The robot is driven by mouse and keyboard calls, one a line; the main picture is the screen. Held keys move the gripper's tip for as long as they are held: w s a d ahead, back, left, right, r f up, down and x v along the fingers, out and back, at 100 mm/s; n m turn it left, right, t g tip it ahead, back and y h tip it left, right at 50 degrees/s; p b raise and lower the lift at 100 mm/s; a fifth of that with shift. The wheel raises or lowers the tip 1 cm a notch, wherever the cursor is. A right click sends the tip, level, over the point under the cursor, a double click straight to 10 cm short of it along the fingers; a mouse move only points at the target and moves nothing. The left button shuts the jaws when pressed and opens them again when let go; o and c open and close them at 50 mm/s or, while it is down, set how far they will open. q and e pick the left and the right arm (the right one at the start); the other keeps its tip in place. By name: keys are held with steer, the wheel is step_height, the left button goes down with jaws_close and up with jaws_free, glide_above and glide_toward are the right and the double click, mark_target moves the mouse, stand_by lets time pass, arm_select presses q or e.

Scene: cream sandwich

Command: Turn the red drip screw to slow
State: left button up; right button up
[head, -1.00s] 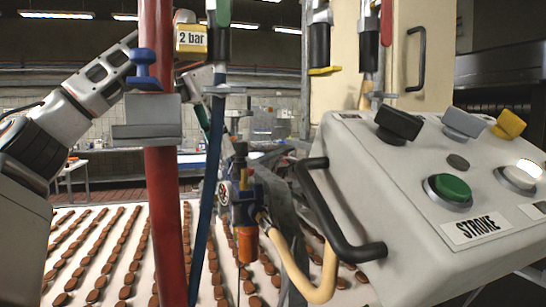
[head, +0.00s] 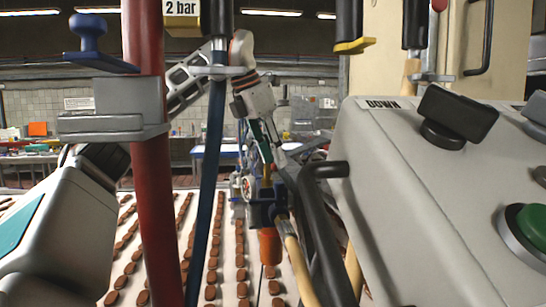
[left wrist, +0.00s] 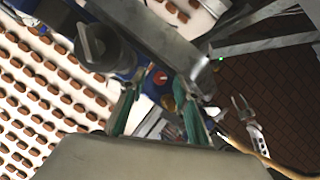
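The red drip screw (left wrist: 160,78) shows in the left wrist view as a small red knob with a pale mark, set in a blue housing (left wrist: 150,90). My left gripper (left wrist: 158,88) has its two green-padded fingers apart, one on each side of the red knob; I cannot tell whether they touch it. In the head view the left gripper (head: 268,160) points down just above the blue unit (head: 262,212) with its orange bowl (head: 270,246); the screw is hidden there. A two-pronged gripper, apparently my right one (left wrist: 241,103), is spread and empty over the floor.
A black bent handle (head: 325,225) and the grey control box (head: 400,200) stand close to the right of the unit. A red pipe (head: 155,200) and dark blue hose (head: 208,190) run in front. Rows of biscuits (head: 240,262) lie on the belt below.

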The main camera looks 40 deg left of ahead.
arm_select(q)
steer(key=shift+w+f, duration=0.1)
steer(key=shift+f, duration=0.1)
jaws_close()
steer(key=shift+n, duration=0.3)
steer(key=n, duration=0.1)
steer(key=n+y, duration=0.1)
steer(key=n, duration=0.1)
steer(key=n+y, duration=0.1)
steer(key=shift+d, duration=0.25)
steer(key=n+y, duration=0.1)
steer(key=n, duration=0.4)
steer(key=shift+w+d+n+g+y, duration=0.1)
steer(key=shift+d+n+g+y, duration=0.05)
steer(key=shift+n+g+y, duration=0.2)
jaws_free()
